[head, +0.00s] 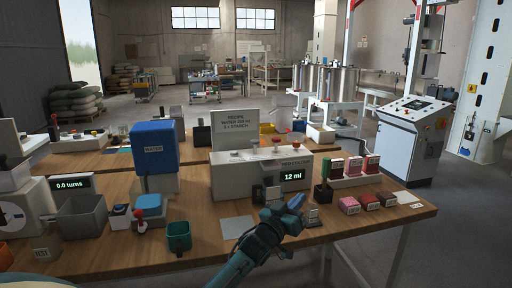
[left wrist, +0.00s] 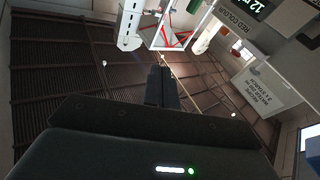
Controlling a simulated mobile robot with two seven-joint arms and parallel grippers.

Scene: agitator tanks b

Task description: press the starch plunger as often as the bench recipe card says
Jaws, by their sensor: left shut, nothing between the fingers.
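The recipe card (head: 233,126) stands upright behind the dispenser and reads "RECIPE", a water line in ml and "3 x STARCH"; it also shows in the left wrist view (left wrist: 264,87). I cannot tell which is the starch plunger. Its dark display (head: 292,177) reads "12 ml". My left gripper (head: 272,212) is low in front of the dispenser, below the plungers. Its fingers (left wrist: 161,86) are together and empty in the left wrist view. My right gripper is not in view.
A blue water container (head: 154,147) stands left of the dispenser. Grey bin (head: 82,216), green cup (head: 179,237) and a "0.0 turns" display (head: 70,184) are further left. Air above the plungers looks clear.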

